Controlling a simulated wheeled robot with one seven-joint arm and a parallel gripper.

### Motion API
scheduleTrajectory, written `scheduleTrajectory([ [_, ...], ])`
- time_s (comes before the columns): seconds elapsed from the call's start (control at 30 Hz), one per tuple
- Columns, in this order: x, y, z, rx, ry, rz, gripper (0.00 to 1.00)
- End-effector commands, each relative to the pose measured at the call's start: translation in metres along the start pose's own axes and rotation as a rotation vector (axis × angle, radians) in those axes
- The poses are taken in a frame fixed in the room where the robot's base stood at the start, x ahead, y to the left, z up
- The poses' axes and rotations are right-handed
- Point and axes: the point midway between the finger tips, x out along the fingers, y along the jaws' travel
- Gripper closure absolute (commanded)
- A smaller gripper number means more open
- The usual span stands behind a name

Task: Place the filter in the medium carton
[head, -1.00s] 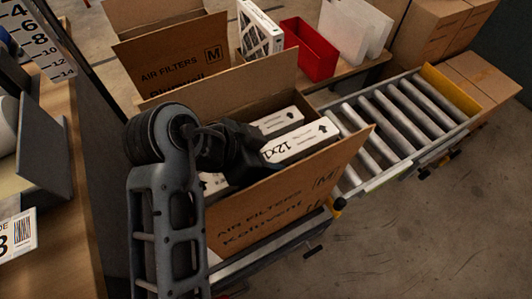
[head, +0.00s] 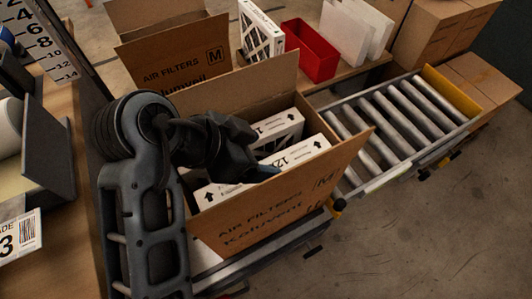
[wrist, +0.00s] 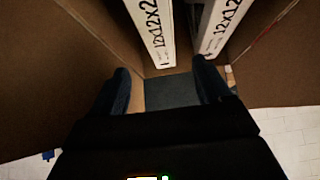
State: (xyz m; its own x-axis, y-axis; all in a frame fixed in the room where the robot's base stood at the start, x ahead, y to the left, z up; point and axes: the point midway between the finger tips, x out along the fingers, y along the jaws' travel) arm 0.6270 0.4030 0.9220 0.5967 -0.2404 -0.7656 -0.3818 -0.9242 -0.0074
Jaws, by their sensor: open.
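The medium carton (head: 285,207), open brown cardboard marked "AIR FILTERS" and "M", stands on the roller conveyor. White-edged filters stand inside: a near filter (head: 304,151) along the front wall and another filter (head: 277,128) behind it. In the wrist view, two filter edges printed "12x12", a left one (wrist: 153,32) and a right one (wrist: 220,28), stand apart between the carton walls. My gripper (head: 262,172) is over the carton's opening, above the near filter, and hides part of it. In the wrist view my gripper (wrist: 163,84) has its fingers apart with no filter clearly between them.
A second open "M" carton (head: 190,70) stands behind, beside an upright filter (head: 260,34), a red bin (head: 310,50) and white panels (head: 355,28). The conveyor rollers (head: 400,117) to the right are bare. A workbench (head: 85,170) is at left.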

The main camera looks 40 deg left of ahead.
Motion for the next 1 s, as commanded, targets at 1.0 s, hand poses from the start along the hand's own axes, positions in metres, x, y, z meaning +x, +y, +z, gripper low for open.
scheduleTrajectory([
  [1.0, -0.090, 0.000, 0.000, 0.001, 0.001, 0.001, 0.23],
])
